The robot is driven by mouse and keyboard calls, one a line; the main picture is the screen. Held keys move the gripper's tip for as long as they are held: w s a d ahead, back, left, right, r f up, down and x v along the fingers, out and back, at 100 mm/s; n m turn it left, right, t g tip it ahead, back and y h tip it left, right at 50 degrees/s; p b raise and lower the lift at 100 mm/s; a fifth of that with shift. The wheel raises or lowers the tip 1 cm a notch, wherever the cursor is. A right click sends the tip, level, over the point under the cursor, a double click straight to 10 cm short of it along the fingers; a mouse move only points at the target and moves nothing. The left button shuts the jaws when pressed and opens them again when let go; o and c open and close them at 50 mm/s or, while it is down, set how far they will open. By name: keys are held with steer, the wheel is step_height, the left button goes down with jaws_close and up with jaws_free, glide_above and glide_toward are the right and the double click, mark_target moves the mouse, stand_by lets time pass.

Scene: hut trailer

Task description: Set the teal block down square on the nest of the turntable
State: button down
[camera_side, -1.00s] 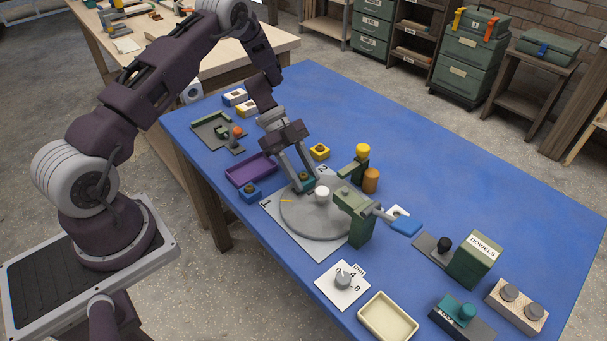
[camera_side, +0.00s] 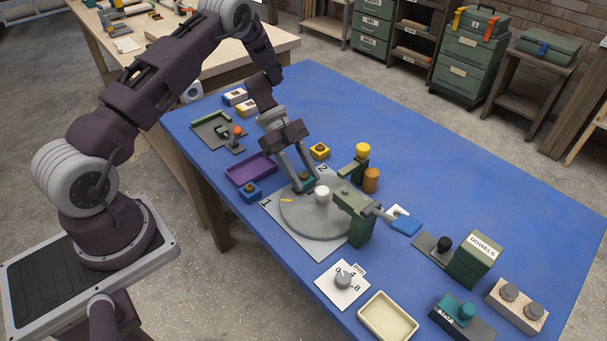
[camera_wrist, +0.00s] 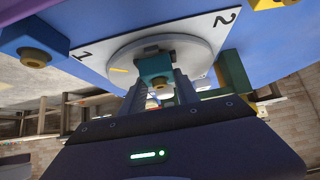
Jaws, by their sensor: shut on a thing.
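The teal block (camera_side: 307,176) is between the fingers of my gripper (camera_side: 305,185), which is shut on it. In the wrist view the teal block (camera_wrist: 154,69) shows between the fingertips (camera_wrist: 158,82), with a brass-coloured round part on it. The grey round turntable (camera_side: 308,222) sits on a pale plate marked 1 and 2. My gripper is over the turntable's far edge, close to its surface. A dark raised piece (camera_wrist: 151,50) shows on the turntable (camera_wrist: 198,53) just beyond the block; I take it for part of the nest. Whether the block touches the nest is hidden.
A white knob (camera_side: 322,194) stands mid-turntable.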

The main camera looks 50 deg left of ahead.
mark_target(301, 173)
steer(key=shift+f, duration=0.4)
stand_by(0.3)
steer(key=c, duration=0.8)
jaws_free()
steer(key=v, duration=0.7)
steer(key=shift+a, duration=0.1)
